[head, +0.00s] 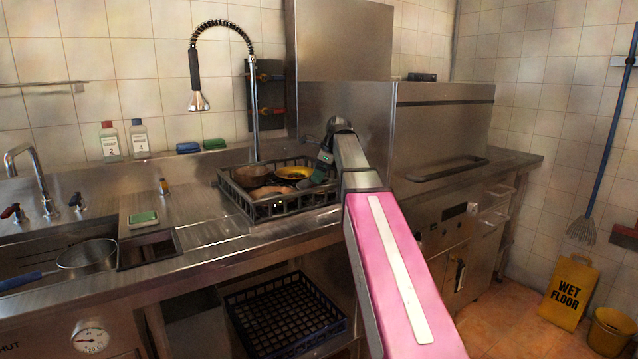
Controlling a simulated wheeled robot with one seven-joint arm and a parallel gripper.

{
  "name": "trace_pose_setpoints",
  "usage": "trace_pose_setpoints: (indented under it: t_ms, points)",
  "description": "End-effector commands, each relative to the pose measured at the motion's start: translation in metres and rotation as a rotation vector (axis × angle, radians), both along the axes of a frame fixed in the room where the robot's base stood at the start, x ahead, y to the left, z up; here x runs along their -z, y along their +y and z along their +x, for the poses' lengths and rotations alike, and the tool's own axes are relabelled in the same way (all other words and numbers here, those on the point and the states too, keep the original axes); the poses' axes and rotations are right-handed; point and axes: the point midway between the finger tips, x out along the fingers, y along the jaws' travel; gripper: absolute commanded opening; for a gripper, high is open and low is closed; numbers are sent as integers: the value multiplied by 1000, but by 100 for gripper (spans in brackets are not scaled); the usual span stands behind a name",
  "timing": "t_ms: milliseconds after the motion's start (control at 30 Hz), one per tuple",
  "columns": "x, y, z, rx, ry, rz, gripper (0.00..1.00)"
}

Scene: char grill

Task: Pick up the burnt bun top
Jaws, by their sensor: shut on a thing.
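My gripper (319,174) is at the right side of a black crate (262,212) on the steel counter. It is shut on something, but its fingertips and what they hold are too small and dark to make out. I cannot pick out a burnt bun top for certain. In the crate are a yellow round dish or pan (294,172), a brown round item (250,177) at the back left and another brown round item (272,192) near the front.
A spray tap (198,98) hangs above the counter behind the crate. A tall steel machine (440,130) stands right of my arm. A sieve (87,256) rests at the left sink. A yellow wet floor sign (569,292) stands on the right.

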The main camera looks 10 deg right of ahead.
Motion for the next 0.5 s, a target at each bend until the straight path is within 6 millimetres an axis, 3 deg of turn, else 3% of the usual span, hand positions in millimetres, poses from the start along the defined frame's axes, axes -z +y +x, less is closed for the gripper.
trace_pose_setpoints:
  t_ms: [33, 500]
  points:
    - [-10, 1, 0, -1, -2, 1, 48]
    - [-59, 81, -36, -1, -2, -1, 48]
